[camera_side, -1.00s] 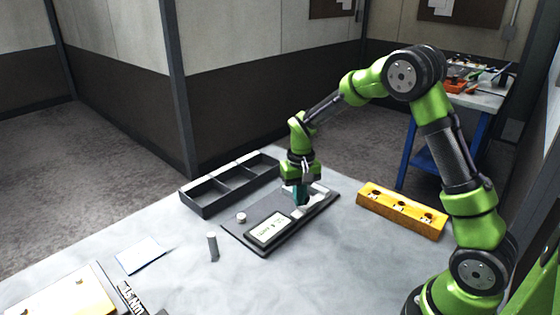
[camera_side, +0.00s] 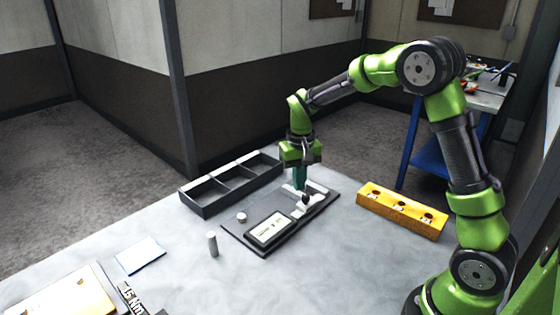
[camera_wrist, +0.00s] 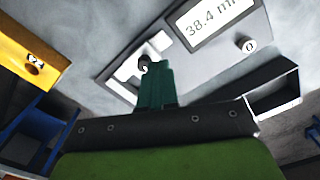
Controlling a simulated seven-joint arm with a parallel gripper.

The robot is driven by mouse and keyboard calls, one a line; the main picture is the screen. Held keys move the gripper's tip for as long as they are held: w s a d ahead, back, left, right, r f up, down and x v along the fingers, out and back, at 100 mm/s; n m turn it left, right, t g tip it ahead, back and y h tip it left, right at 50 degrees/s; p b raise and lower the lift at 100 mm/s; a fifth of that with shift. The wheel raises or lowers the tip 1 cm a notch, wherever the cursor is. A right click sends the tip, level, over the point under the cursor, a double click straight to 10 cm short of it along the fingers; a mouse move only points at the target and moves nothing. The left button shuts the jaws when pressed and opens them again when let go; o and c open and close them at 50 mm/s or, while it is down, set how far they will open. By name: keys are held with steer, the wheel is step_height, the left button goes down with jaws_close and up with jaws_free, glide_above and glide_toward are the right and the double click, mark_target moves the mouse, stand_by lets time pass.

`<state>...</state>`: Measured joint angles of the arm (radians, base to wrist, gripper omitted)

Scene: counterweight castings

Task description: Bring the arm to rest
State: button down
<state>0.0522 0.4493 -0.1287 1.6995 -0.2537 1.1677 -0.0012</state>
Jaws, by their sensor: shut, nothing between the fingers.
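My gripper (camera_side: 300,188) points down with its teal fingers shut and empty. It hangs above the right part of a dark measuring plate (camera_side: 240,235). In the wrist view, the shut fingertips (camera_wrist: 153,72) lie in front of the plate's pale measuring part (camera_wrist: 128,72). A small dark round piece (camera_side: 306,198) sits at that pale part, just beyond the fingertips. The wrist view also shows the dark piece (camera_wrist: 144,61), partly hidden by the fingers. The plate's display (camera_wrist: 215,18) reads 38.4 mm. My arm is bent over the table from the right.
A yellow block (camera_side: 400,212) with several sockets stands right of the plate. A dark divided tray (camera_side: 205,210) lies behind it. A grey cylinder (camera_side: 212,245) stands upright at the plate's left. A blue-white sheet (camera_side: 140,255) lies further left. Air above the table is clear.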

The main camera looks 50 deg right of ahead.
steer(key=s+a+r+n+t+y, duration=0.1)
steer(key=s+a+r+t, duration=0.2)
steer(key=s+a+r, duration=0.2)
steer(key=s+a+r+n+t+y, duration=0.1)
steer(key=s+a+r+t, duration=0.3)
steer(key=s+r, duration=0.4)
steer(key=s+a, duration=0.1)
steer(key=s, duration=0.5)
steer(key=shift+s+r, duration=0.2)
steer(key=shift+r, duration=0.15)
